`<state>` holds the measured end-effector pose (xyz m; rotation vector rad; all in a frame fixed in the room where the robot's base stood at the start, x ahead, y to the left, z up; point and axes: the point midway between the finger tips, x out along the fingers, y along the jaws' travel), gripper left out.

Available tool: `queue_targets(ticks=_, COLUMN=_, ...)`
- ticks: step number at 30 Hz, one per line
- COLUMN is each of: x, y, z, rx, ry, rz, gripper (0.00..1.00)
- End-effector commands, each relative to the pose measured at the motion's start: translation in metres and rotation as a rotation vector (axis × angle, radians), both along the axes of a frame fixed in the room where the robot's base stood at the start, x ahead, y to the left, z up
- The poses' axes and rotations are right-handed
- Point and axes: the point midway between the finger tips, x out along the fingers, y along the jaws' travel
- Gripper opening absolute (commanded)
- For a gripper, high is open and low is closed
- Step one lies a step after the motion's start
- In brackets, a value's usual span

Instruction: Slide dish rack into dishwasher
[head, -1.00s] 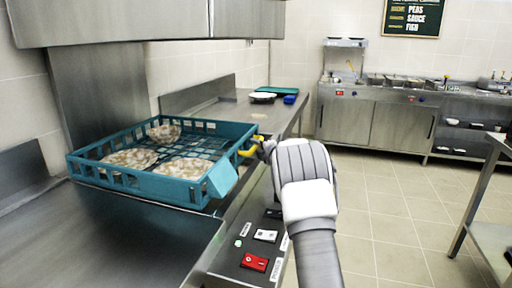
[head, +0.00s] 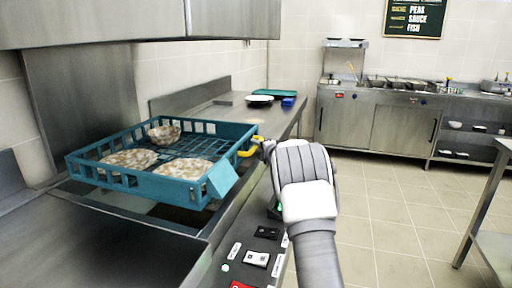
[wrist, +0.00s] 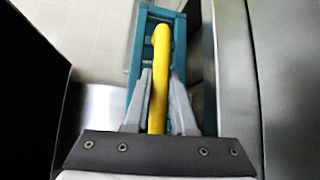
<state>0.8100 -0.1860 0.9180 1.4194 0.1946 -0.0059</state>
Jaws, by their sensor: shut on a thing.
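The teal dish rack (head: 150,190) sits on the metal counter at the left in the head view, holding two speckled plates (head: 128,159) and a speckled bowl (head: 164,134). A yellow handle (head: 248,152) sticks out at its right side. My gripper (head: 262,147) is at this handle, with its fingers partly hidden by the hand. In the wrist view my gripper (wrist: 160,105) is shut on the yellow handle (wrist: 158,80), and the rack's teal edge (wrist: 140,50) lies beyond. The dishwasher (head: 80,85) appears as the steel housing behind the rack, below the hood.
A control panel with switches (head: 257,259) runs along the counter's front, below my arm. Farther along the counter are a teal tray (head: 278,92), white plates (head: 260,99) and a blue container (head: 288,101). A steel table (head: 490,225) stands at right. The tiled floor between is open.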

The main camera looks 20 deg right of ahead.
Motion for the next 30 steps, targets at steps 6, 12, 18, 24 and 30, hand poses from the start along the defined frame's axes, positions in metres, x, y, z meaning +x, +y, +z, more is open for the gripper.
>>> queue_targets(ticks=6, x=0.0, y=-0.001, z=0.0, rx=0.0, ry=0.0, rz=-0.001, gripper=0.0)
queue_targets(ticks=12, x=0.0, y=0.0, z=0.0, rx=0.0, ry=0.0, rz=-0.001, gripper=0.51)
queue_targets(ticks=18, x=0.0, y=0.0, z=0.0, rx=0.0, ry=0.0, rz=0.0, gripper=0.53)
queue_targets(ticks=24, x=-0.003, y=-0.001, z=0.001, rx=0.0, ry=0.0, rz=0.0, gripper=0.53)
queue_targets(ticks=30, x=-0.022, y=-0.003, z=0.004, rx=0.001, ry=0.001, rz=0.0, gripper=0.53)
